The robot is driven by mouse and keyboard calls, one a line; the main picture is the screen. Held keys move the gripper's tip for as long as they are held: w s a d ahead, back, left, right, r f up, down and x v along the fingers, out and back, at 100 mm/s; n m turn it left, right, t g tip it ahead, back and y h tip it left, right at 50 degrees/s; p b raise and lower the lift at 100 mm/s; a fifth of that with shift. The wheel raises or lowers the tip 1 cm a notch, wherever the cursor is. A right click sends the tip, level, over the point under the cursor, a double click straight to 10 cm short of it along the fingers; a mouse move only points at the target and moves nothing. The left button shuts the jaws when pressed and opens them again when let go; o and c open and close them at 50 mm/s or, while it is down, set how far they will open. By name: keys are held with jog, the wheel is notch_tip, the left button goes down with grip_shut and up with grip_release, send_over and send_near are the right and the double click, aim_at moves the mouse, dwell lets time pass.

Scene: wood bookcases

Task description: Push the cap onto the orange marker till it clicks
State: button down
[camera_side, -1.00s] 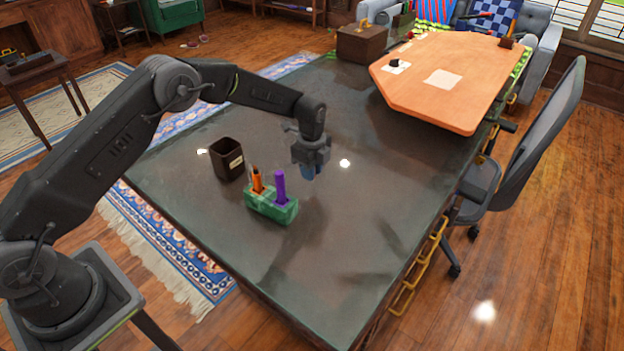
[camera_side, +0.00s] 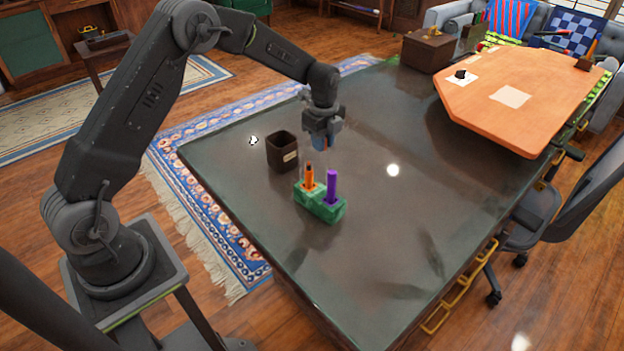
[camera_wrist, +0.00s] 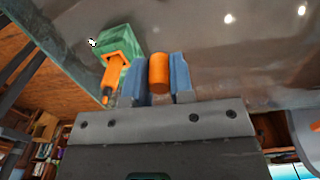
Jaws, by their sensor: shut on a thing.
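My gripper (camera_side: 321,143) is in the air above the table, up and slightly to the right of the orange marker in the side view. In the wrist view its blue fingers (camera_wrist: 159,80) are shut on an orange cap (camera_wrist: 158,72). The orange marker (camera_side: 309,178) stands upright in a green block (camera_side: 322,207), its dark tip up and bare. In the wrist view the marker (camera_wrist: 113,74) and the green block (camera_wrist: 118,43) show left of the fingers. The cap and marker are apart.
A purple marker (camera_side: 331,187) stands in the same block, right of the orange one. A dark brown cup (camera_side: 281,153) stands just left of my gripper. The dark table (camera_side: 390,230) is clear to the right and front. An orange-topped desk (camera_side: 530,110) is farther back.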

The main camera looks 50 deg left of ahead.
jog(key=shift+r, duration=0.1)
jog(key=shift+s+d+r+n, duration=0.15)
jog(key=shift+r+n, duration=0.05)
jog(key=shift+n, duration=0.2)
jog(key=s+d+r+n, duration=0.1)
jog(key=s+r+n, duration=0.1)
jog(key=n, duration=0.2)
jog(key=s+d+r+n, duration=0.1)
jog(key=s+r+n, duration=0.2)
jog(key=n, duration=0.2)
jog(key=s+d+r+n, duration=0.1)
jog(key=s+r+n, duration=0.1)
jog(key=n, duration=0.2)
jog(key=shift+s+d+r+n, duration=0.15)
jog(key=shift+r+n, duration=0.25)
jog(key=shift+f, duration=0.2)
send_over(309, 181)
jog(key=shift+w+a+f, duration=0.15)
jog(key=shift+a+f, duration=0.05)
jog(key=shift+f, duration=1.1)
jog(key=shift+w+a+f, duration=0.15)
jog(key=shift+f, duration=1.1)
jog(key=shift+f, duration=1.55)
